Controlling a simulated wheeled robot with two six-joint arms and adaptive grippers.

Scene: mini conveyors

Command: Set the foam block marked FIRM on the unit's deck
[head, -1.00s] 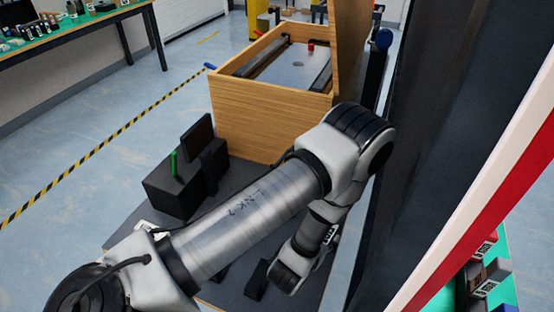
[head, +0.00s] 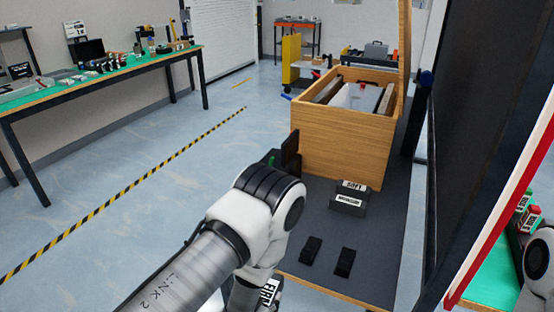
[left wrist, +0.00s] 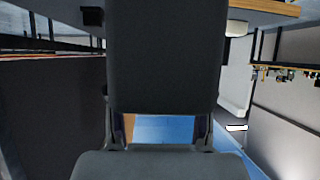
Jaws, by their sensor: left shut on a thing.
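The foam block marked FIRM (head: 268,291) shows its white label at the bottom of the head view, mostly hidden behind my left arm. In the left wrist view a big dark block (left wrist: 165,60) fills the middle, held between the fingers of my left gripper (left wrist: 160,130). The unit is an open wooden box (head: 340,140) with a raised lid; its pale deck (head: 352,96) lies inside between dark rails, with a small red part on it. My right gripper is out of view.
Blocks marked SOFT (head: 354,186) and MEDIUM (head: 348,202) sit on the dark bench top (head: 385,225) before the unit. Two small black pieces (head: 311,250) lie nearer. A dark fixture (head: 291,152) stands left of the unit. A tall dark panel (head: 480,150) is at right.

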